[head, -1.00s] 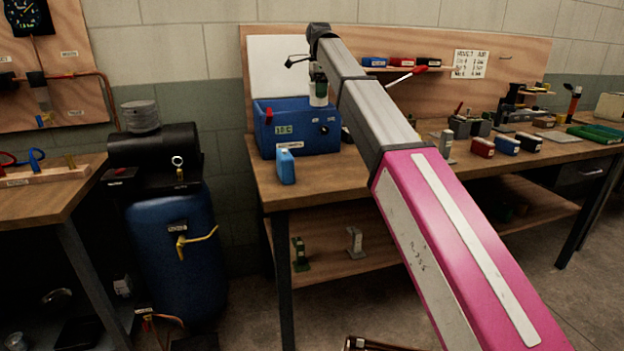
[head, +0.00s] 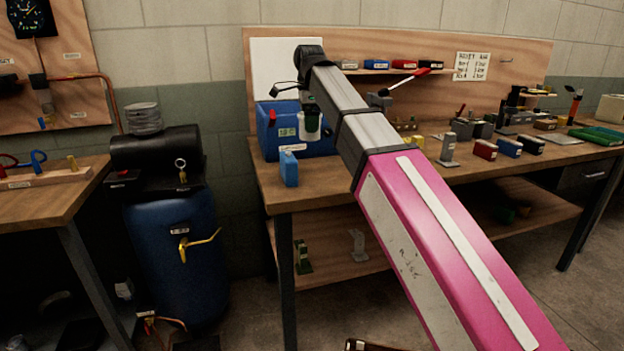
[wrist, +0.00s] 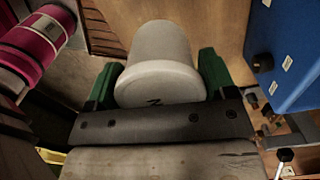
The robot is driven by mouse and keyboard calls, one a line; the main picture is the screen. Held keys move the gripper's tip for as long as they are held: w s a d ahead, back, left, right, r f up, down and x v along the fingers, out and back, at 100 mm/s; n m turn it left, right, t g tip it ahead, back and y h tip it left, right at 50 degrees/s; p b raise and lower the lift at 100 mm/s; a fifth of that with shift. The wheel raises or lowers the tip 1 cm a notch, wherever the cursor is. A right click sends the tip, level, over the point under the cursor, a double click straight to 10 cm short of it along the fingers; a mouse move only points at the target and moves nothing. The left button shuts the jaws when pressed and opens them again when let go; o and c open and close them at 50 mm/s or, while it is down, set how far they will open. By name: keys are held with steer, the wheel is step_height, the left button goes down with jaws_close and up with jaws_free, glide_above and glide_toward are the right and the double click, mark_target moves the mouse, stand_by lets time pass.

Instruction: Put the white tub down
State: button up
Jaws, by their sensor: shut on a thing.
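The white tub (wrist: 162,60) sits between the green fingers of my gripper (wrist: 160,78) in the wrist view, with a dark mark on its near face. The fingers are shut on its two sides. In the head view the tub (head: 309,129) hangs under the end of my arm, in front of the blue box on the left part of the workbench. My gripper (head: 309,110) is small and dark there. The tub's underside is hidden, and I cannot tell its exact height above the bench.
The blue box (head: 270,143) stands close behind the tub; it also shows on the right of the wrist view (wrist: 290,55). A small blue container (head: 289,169) stands near the front left of the workbench (head: 330,187). Several small items stand further right.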

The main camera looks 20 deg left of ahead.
steer(key=s+d+f, duration=0.1)
steer(key=s+f, duration=0.1)
steer(key=s, duration=0.4)
steer(key=w+d+f, duration=0.1)
steer(key=w+f, duration=0.1)
steer(key=w, duration=0.1)
steer(key=w+d+f, duration=0.2)
steer(key=w, duration=0.1)
steer(key=w+d+f, duration=0.2)
steer(key=w+f, duration=0.1)
steer(key=w, duration=0.1)
steer(key=shift+w, duration=0.1)
steer(key=shift+f, duration=2.05)
steer(key=shift+f, duration=0.15)
steer(key=o, duration=1)
step_height(320, 180, up, 12)
